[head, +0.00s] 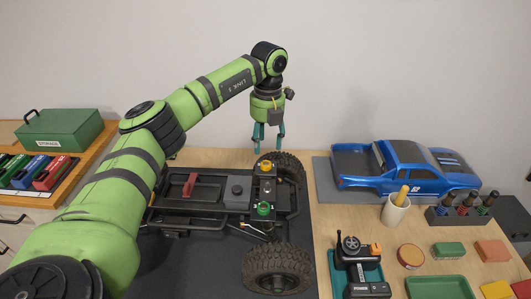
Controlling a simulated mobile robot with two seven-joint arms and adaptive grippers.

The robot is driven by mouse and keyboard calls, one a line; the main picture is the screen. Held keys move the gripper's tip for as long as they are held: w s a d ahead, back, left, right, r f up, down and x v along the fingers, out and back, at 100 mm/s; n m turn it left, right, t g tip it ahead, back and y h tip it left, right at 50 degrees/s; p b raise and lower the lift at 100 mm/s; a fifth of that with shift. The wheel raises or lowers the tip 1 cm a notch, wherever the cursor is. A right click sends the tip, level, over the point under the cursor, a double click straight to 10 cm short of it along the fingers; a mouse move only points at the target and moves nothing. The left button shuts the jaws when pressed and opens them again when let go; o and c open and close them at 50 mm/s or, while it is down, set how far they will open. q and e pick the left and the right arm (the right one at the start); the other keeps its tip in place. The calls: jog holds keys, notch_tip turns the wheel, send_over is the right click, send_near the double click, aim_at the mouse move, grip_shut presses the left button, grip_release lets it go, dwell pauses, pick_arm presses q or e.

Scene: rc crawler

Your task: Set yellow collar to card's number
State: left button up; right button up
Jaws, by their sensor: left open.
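The yellow collar (267,166) sits on the far end of the dark crawler chassis (195,205), beside the far wheel. A green collar (264,208) sits nearer on the same chassis, with small white digits beside it. The digits at the yellow collar are too small to read. My left gripper (268,143) is open and empty, pointing down above and just behind the yellow collar, apart from it. No card with a readable number shows. My right gripper is out of view.
A blue truck body (405,167) lies on a grey mat at the right. A cup (395,210), a bottle rack (462,212), a transmitter (360,262) and a green tray (440,288) fill the right side. A green storage box (60,132) stands at the left.

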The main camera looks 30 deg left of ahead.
pick_arm(q)
notch_tip(320, 180, up, 6)
jog(key=shift+d, duration=0.1)
dwell(0.6)
